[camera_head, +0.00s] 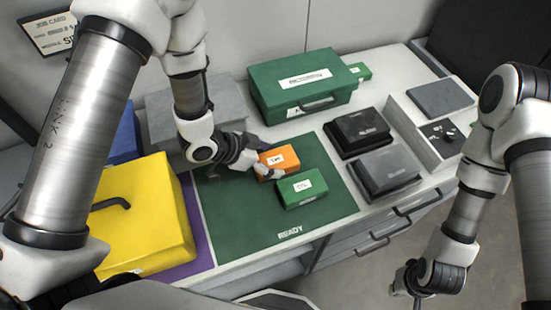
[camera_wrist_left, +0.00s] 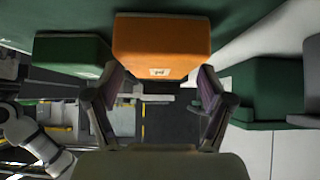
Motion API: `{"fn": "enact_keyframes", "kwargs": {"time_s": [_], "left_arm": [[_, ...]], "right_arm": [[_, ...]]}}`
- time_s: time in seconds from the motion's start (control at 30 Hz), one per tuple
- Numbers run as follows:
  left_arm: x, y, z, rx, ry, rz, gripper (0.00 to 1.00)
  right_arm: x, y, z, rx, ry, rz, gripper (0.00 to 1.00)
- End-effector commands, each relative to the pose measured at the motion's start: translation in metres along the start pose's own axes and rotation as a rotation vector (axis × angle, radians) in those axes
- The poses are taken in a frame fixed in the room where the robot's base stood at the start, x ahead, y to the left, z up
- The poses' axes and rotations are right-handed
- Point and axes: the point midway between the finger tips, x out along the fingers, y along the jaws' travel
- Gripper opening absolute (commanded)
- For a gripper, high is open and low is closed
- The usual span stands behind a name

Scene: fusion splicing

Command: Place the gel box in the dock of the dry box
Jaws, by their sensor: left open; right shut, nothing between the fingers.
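An orange box (camera_head: 279,161) with a white label lies on the green mat (camera_head: 246,226) marked READY. A small green box (camera_head: 301,189) with a white label lies just in front of it. I cannot read which is the gel box. My left gripper (camera_head: 256,162) is open at the left end of the orange box. In the left wrist view the orange box (camera_wrist_left: 162,45) is ahead between the spread fingers, and the small green box (camera_wrist_left: 72,50) is left of it. My right gripper (camera_head: 413,290) is shut and empty, low at the right. I cannot tell which container is the dry box.
A big green case (camera_head: 300,86) stands behind the mat, with a small green piece (camera_head: 359,72) at its right. A yellow case (camera_head: 140,215) stands left. Black (camera_head: 358,132) and grey (camera_head: 385,172) boxes stand right of the mat. The mat's front is clear.

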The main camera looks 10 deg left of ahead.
Motion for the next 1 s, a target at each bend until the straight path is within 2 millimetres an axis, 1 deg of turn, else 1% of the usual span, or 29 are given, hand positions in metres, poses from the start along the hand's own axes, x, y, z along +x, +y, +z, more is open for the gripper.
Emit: {"fn": "enact_keyframes", "kwargs": {"time_s": [0.03,0.1,0.27,0.37,0.4,0.43,0.53,0.57,0.77,0.87,0.97,1.0], "left_arm": [[0.005,0.001,0.000,0.001,-0.001,0.002,0.81],[0.010,0.001,0.000,0.000,0.000,0.001,0.81],[0.010,0.000,0.000,-0.001,0.001,-0.001,0.81],[0.010,0.000,0.000,-0.001,0.001,-0.001,0.49],[0.010,0.000,0.000,-0.001,0.000,-0.001,0.35],[0.010,0.000,0.000,-0.001,0.000,-0.001,0.26],[0.010,0.000,0.000,0.000,0.001,-0.001,0.26],[0.010,0.000,0.000,0.000,0.001,-0.001,0.19],[0.008,0.000,-0.001,0.000,0.001,-0.001,0.19],[0.003,-0.001,-0.007,0.002,0.002,-0.002,0.19],[-0.008,-0.001,-0.018,0.004,0.002,-0.003,0.19],[-0.014,-0.001,-0.024,0.004,0.003,-0.003,0.19]], "right_arm": [[-0.002,0.000,0.000,0.000,0.000,0.000,0.00],[-0.002,0.000,0.000,0.000,0.000,0.000,0.00],[-0.001,0.000,0.000,0.000,0.000,0.000,0.00],[-0.001,0.000,0.000,0.000,-0.001,0.000,0.00],[-0.001,0.000,0.000,0.000,-0.001,0.000,0.00],[-0.001,0.000,0.000,0.000,-0.001,0.000,0.00],[-0.001,0.000,0.000,0.000,-0.001,0.000,0.00],[-0.001,0.000,0.000,0.000,-0.001,0.000,0.00],[-0.001,0.000,0.000,0.000,-0.001,0.000,0.00],[0.000,0.000,0.000,0.000,-0.001,0.000,0.00],[0.001,0.000,0.000,0.000,0.000,0.000,0.00],[0.002,0.000,0.000,0.000,0.000,0.000,0.00]]}}
